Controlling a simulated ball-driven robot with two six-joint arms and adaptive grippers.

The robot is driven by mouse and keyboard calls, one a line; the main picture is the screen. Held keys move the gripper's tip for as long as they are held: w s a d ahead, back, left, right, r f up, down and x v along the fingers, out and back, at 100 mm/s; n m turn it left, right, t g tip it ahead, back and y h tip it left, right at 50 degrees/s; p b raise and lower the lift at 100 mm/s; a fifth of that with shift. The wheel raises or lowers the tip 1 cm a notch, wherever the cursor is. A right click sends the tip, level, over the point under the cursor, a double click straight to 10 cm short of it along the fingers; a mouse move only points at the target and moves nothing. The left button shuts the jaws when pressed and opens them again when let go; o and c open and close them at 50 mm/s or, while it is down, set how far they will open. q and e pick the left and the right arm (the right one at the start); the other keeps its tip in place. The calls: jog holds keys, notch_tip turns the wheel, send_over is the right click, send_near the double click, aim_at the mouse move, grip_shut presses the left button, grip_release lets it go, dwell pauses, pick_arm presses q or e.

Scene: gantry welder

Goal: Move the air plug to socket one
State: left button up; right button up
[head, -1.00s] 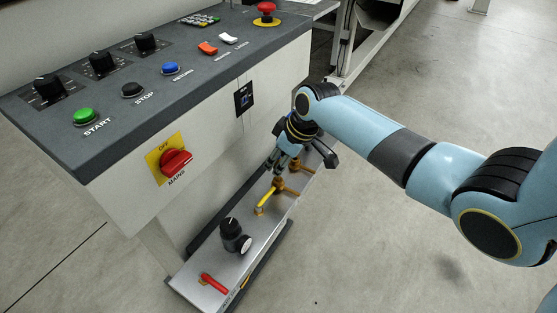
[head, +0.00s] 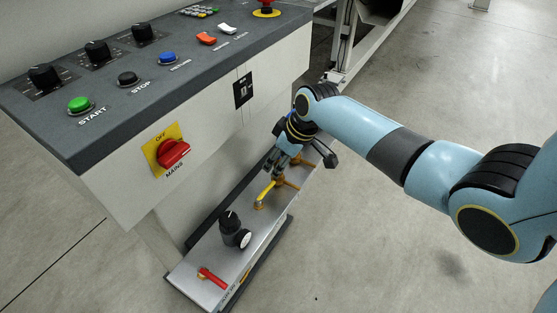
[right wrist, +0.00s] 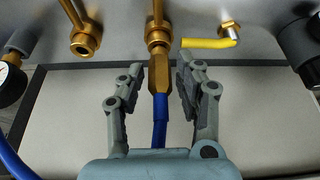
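The air plug (right wrist: 159,75) is a brass fitting on a blue hose (right wrist: 159,125). In the right wrist view it lies between the fingers of my right gripper (right wrist: 160,66), with its tip meeting the middle brass socket (right wrist: 157,35). I cannot tell how deep it sits. Clear gaps show between fingers and plug, so the gripper is open around it. Another brass socket (right wrist: 84,40) at the left shows an open end. In the head view my right gripper (head: 276,172) is low over the far part of the air panel, hiding the plug. My left gripper is out of view.
A yellow valve lever (right wrist: 208,43) is right of the middle socket. A black regulator (head: 231,228) and a red lever (head: 212,278) stand nearer on the air panel (head: 205,258). The console (head: 215,75) overhangs it. Open floor (head: 370,240) lies right.

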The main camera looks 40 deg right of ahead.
jog(key=shift+o, duration=0.9)
jog(key=v, duration=1.2)
jog(key=s+f+m+g, duration=0.3)
jog(key=s+f+g, duration=0.1)
jog(key=s+f, duration=1.7)
jog(key=s+f+h, duration=0.1)
jog(key=s+f, duration=0.7)
jog(key=s, duration=0.3)
jog(key=s+a+f+m+h, duration=0.1)
jog(key=s+f, duration=0.7)
jog(key=s, duration=0.3)
jog(key=shift+s+a+f+t+h, duration=0.2)
jog(key=shift+a+t+h, duration=0.1)
jog(key=shift+t, duration=0.1)
jog(key=shift+w, duration=0.1)
